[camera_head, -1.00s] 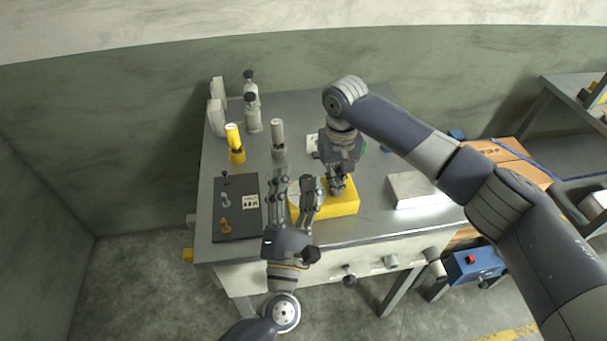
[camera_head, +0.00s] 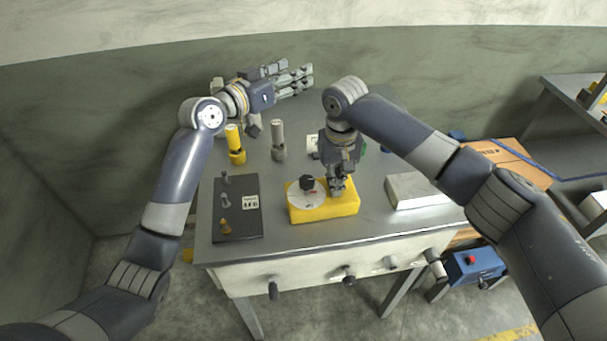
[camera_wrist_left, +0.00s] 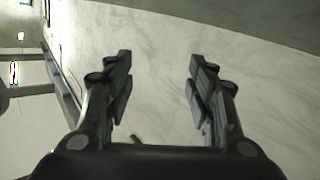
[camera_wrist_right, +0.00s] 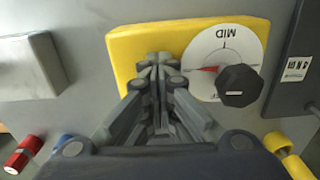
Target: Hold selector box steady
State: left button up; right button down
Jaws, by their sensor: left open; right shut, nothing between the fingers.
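The yellow selector box (camera_head: 325,209) sits on the grey table, with a white dial and a black knob (camera_head: 307,183) on its left part. In the right wrist view the box (camera_wrist_right: 125,45) shows "MID" on its dial (camera_wrist_right: 226,48) and a red mark beside the knob (camera_wrist_right: 238,85). My right gripper (camera_head: 338,190) is shut with nothing between its fingers, its tips down at the box top beside the dial; exact contact is hard to tell. My left gripper (camera_head: 300,78) is open and empty, raised over the table's back left, pointing right; its wrist view (camera_wrist_left: 160,75) shows only wall and surroundings between the fingers.
A dark board (camera_head: 237,225) with small pegs lies left of the box. A yellow cylinder (camera_head: 235,145) and a grey one (camera_head: 278,140) stand behind. A pale metal block (camera_head: 415,190) lies to the right. Knobs stick out of the table front.

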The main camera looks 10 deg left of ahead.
pick_arm(q)
notch_tip(320, 180, up, 5)
jog(key=a+m+g, duration=0.2)
jog(key=m+g, duration=0.1)
jog(key=m, duration=0.3)
jog(key=m+g+y, duration=0.5)
jog(key=m+g, duration=0.2)
jog(key=g, duration=0.4)
send_near(306, 181)
jog(key=x, duration=0.8)
jog(key=shift+w+d+f, duration=0.1)
jog(key=shift+f, duration=0.15)
jog(key=c, duration=1.1)
